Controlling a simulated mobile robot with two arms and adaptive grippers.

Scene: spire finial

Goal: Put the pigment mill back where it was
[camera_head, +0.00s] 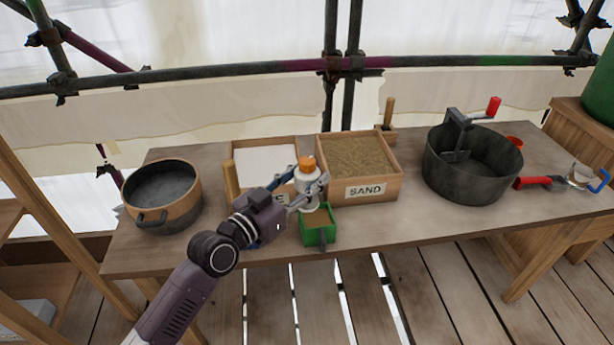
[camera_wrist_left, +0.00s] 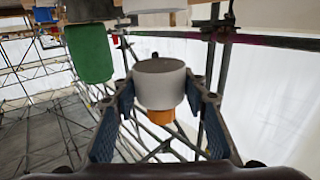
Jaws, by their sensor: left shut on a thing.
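The pigment mill, as I take it, is a white cylinder (camera_head: 308,188) with an orange top, standing upright near the front edge of the table. My left gripper (camera_head: 307,191) is shut on it from the left side. In the left wrist view the picture is upside down: the white mill (camera_wrist_left: 159,85) sits between the two fingers of my left gripper (camera_wrist_left: 160,100), orange part down. Whether its base touches the table is hard to tell. My right gripper is not in view.
A green box (camera_head: 318,234) stands just in front of the mill. Behind are a white-filled box (camera_head: 262,155) and a sand box (camera_head: 389,187). A round pot (camera_head: 190,203) is at left; a dark crank pot (camera_head: 455,182) and a red-handled tool (camera_head: 535,182) are at right.

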